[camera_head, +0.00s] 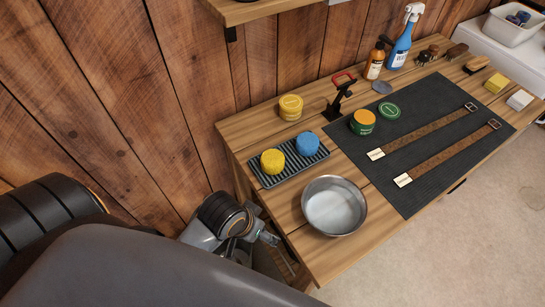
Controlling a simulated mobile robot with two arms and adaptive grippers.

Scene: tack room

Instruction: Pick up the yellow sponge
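A round yellow sponge (273,161) sits on a dark ribbed tray (266,181) at the left end of the workbench. A round blue sponge (308,143) sits beside it on the same tray. My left gripper (268,239) is low beside the bench's left end, below and apart from the yellow sponge. It is partly hidden by its own arm, and its fingers are too small to tell whether they are open. My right gripper is not in view.
A metal bowl (334,206) stands at the bench's front, right of my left gripper. A dark mat (430,130) holds leather straps and an open tin. Bottles (400,45) and brushes stand at the back. A shelf (250,10) juts overhead.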

